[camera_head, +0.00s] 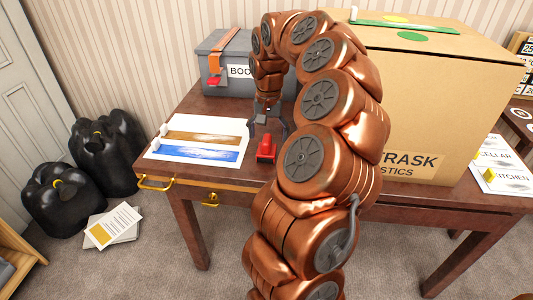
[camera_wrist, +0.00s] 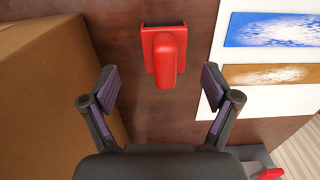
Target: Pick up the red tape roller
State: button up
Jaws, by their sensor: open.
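The red tape roller (camera_head: 266,149) sits on the dark wooden table (camera_head: 228,112), left of my arm in the head view. In the wrist view the red roller (camera_wrist: 164,55) lies on the tabletop, ahead of my fingertips and roughly centred between them. My gripper (camera_head: 268,124) is open and empty, and is above the table just behind the roller in the head view. The roller does not appear to touch either finger.
A large cardboard box (camera_head: 432,100) stands right of my arm and close to one finger in the wrist view (camera_wrist: 45,85). A sheet with painted strips (camera_head: 198,138) lies left of the roller. A grey box (camera_head: 221,72) with an orange strap stands behind.

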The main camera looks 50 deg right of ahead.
aim_at(266, 150)
jog(key=shift+w+f, duration=0.15)
jog(key=shift+f, duration=1.45)
jog(key=shift+w+f, duration=0.15)
jog(key=shift+f, duration=1.45)
jog(key=c, duration=1.3)
